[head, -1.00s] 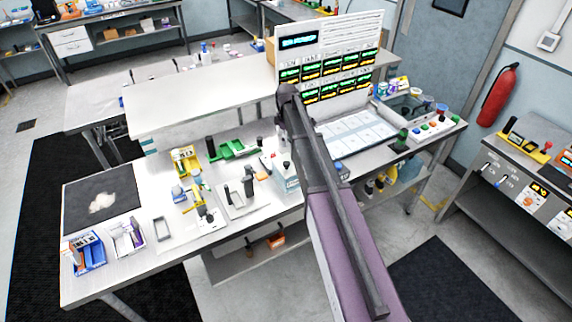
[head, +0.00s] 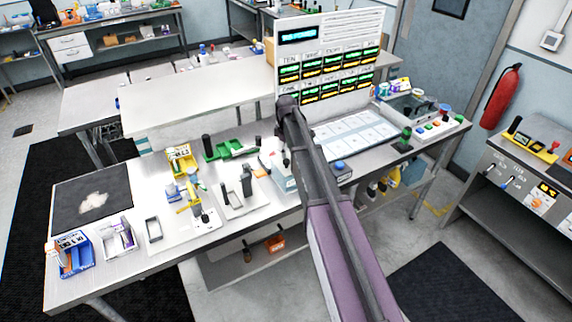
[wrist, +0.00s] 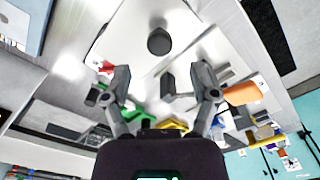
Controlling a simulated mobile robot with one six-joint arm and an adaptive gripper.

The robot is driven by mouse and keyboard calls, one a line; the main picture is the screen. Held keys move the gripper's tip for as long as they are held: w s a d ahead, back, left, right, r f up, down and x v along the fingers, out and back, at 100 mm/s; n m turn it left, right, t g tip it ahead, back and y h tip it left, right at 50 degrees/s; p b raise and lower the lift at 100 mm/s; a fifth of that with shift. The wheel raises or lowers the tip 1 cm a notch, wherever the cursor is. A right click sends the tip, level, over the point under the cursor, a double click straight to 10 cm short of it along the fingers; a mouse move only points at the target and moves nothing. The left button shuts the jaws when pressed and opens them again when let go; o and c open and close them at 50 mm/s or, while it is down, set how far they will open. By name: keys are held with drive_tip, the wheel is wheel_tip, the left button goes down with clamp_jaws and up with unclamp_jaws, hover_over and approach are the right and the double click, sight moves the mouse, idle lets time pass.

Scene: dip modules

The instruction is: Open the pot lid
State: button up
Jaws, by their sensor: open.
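In the wrist view a dark round knob (wrist: 160,41) stands on a pale flat surface, seen from above; I take it for the pot lid's handle, but cannot be sure. My gripper (wrist: 161,84) is open and empty, its two fingers spread wide. The knob lies beyond the fingertips, roughly centred between them and apart from them. In the head view a pale blue-and-white box (head: 284,182) with a dark upright part on top stands on the bench beside my arm, which partly covers it. My gripper's fingers cannot be made out there.
The metal bench (head: 120,262) carries a yellow holder (head: 181,158), a green fixture (head: 230,150), a grey stand (head: 240,192) and a blue bin (head: 74,255). A tall display panel (head: 335,50) rises behind my arm.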

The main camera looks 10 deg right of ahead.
sight(286, 160)
drive_tip(key=shift+f+b, duration=2.15)
drive_tip(key=shift+f, duration=0.25)
clamp_jaws()
